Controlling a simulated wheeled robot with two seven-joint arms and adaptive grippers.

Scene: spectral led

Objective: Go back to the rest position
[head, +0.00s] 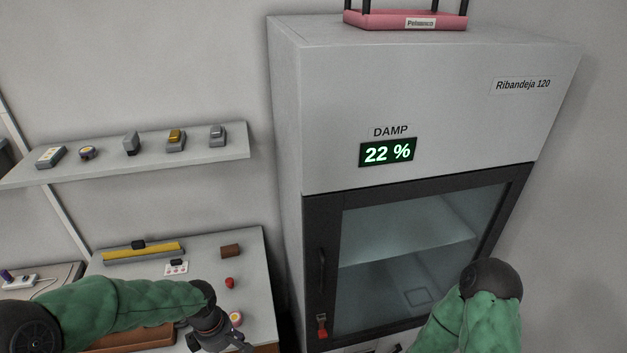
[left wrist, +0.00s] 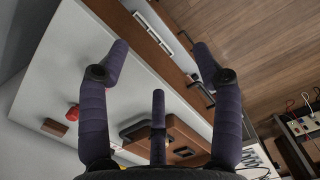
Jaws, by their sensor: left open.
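My left arm reaches in from the left of the head view in a green sleeve. Its gripper (head: 238,343) is over the front right part of the bench, cut by the bottom edge. In the left wrist view the left gripper (left wrist: 162,52) has its dark purple fingers spread wide with nothing between them. The white bench top and its brown wooden front lie beyond the fingers. My right arm shows at the lower right as a green sleeve with a dark round joint, in front of the cabinet. My right gripper is out of the picture.
A tall grey cabinet (head: 430,90) with a closed glass door (head: 400,270) reads "22 %". A pink tray (head: 400,20) stands on top. A wall shelf (head: 215,157) holds several small devices. The bench (head: 205,262) carries a yellow bar (head: 145,251), a red object (head: 230,283) and a brown block (head: 231,251).

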